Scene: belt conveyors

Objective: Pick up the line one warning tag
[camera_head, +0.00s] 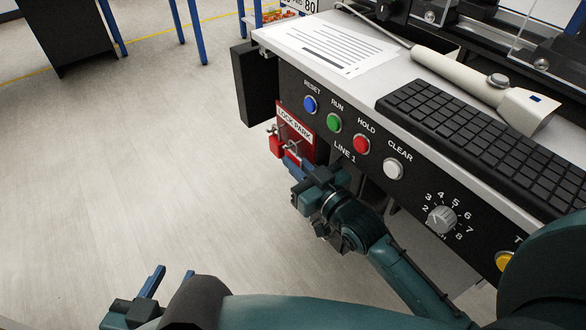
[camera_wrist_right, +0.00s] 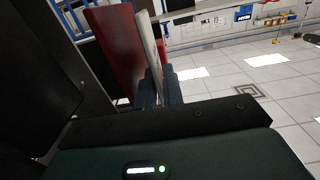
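My right gripper (camera_head: 296,165) is at the board's lower edge. In the wrist view its fingers (camera_wrist_right: 160,92) are close together with the card's lower end between them; whether they grip it is unclear. My left gripper (camera_head: 170,283) is open and empty at the lower left.
A red padlock-like piece (camera_head: 276,145) hangs at the board's left side. The console has RESET, RUN, HOLD and CLEAR buttons, a dial (camera_head: 441,220) and a keyboard (camera_head: 480,135). A printed sheet (camera_head: 330,45) lies on top. The floor to the left is clear.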

